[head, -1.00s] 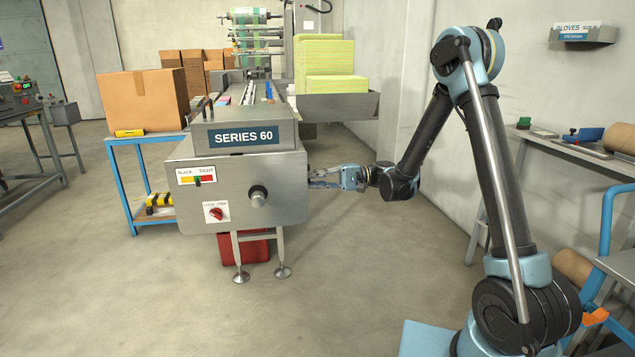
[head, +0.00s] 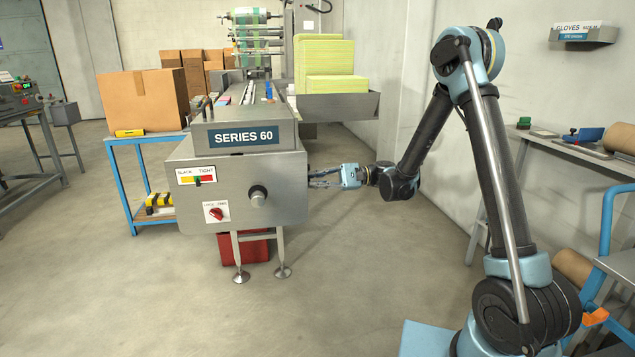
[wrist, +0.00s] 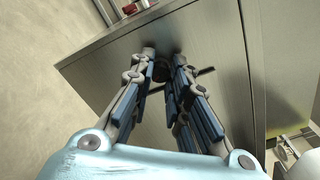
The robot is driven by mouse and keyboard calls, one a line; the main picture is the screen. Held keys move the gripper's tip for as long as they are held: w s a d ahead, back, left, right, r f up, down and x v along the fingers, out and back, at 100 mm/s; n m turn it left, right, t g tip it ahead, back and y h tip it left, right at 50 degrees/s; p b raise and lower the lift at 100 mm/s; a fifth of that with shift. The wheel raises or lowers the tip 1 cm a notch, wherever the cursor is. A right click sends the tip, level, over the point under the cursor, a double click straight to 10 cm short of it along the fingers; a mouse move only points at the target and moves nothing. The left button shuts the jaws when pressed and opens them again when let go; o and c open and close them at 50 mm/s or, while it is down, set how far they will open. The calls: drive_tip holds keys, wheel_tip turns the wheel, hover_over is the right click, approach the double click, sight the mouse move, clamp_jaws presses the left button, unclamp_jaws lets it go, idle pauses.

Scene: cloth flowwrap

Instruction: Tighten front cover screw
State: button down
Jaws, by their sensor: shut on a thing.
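The steel front cover (head: 180,165) belongs to the machine marked SERIES 60. My gripper (head: 313,178) reaches in from the right to the right-hand side of this cover. In the wrist view, my gripper (wrist: 163,66) is shut on a small dark screw head (wrist: 162,70) against the steel side panel (wrist: 110,60). The fingertips cover most of the screw, so its turn and seating cannot be seen. In the head view the screw is hidden by the cover and the fingers.
A steel tray with yellow-green stacks (head: 330,70) stands above and behind my gripper. The floor right of the machine is clear.

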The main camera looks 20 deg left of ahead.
drive_tip(key=shift+w, duration=0.1)
drive_tip(key=c, duration=1.5)
unclamp_jaws()
drive_tip(key=v, duration=1.2)
drive_tip(key=shift+f, duration=0.1)
